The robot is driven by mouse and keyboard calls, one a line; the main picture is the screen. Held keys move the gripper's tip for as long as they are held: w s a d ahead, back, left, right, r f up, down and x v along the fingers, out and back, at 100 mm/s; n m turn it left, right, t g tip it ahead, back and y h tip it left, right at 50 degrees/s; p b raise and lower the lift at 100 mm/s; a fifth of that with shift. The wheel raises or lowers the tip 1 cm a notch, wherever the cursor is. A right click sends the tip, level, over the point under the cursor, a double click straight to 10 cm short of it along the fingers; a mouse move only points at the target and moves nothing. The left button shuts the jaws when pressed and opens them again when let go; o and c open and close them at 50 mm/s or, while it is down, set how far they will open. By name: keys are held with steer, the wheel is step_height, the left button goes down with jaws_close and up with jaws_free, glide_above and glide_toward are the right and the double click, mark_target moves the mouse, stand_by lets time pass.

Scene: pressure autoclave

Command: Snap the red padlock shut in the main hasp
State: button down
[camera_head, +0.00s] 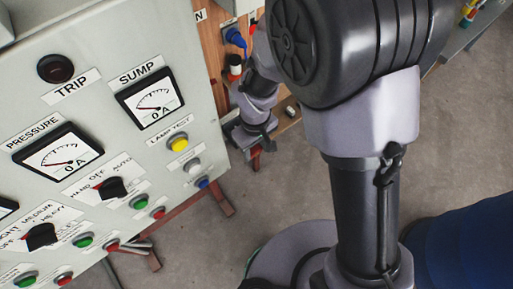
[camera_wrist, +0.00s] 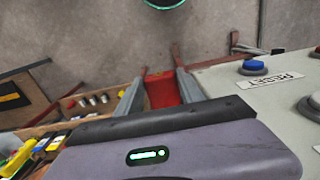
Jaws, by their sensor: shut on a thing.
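The red padlock (camera_wrist: 161,91) shows in the wrist view as a red block between the two fingers. My gripper (camera_wrist: 159,82) is shut on it, one grey finger on each side. Its shackle cannot be made out. In the head view my gripper (camera_head: 249,136) is beyond the right edge of the grey panel, low in front of the wooden board, partly hidden by my own arm. The main hasp cannot be made out in either view.
The grey control panel (camera_head: 125,55) with meters, knobs and buttons fills the left. Behind it, a wooden board (camera_head: 211,42) carries a blue handle (camera_head: 236,38). In the wrist view, a panel with a blue button (camera_wrist: 254,66) is close on the right. Floor is open beyond.

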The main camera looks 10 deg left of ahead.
steer(key=shift+w+a, duration=1.05)
steer(key=shift+a, duration=0.15)
stand_by(0.4)
steer(key=c, duration=0.7)
jaws_free()
steer(key=shift+o, duration=0.2)
step_height(320, 180, up, 18)
steer(key=f+p, duration=0.1)
steer(key=p, duration=0.2)
steer(key=s+d+f+m+t+b, duration=0.2)
steer(key=s+d+f+m+b, duration=0.1)
steer(key=d+b, duration=0.3)
steer(key=s+d+f+m+t+y+b, duration=0.1)
steer(key=s+d+f+m+t+b, duration=0.1)
steer(key=d+m+b, duration=0.4)
steer(key=s+d+f+m+t+y+b, duration=0.1)
steer(key=s+d+f+m+b, duration=0.3)
steer(key=d+b, duration=0.4)
steer(key=shift+s+f+m+t+b, duration=0.25)
steer(key=shift+s+m+t+b, duration=0.25)
steer(key=shift+s+b, duration=0.4)
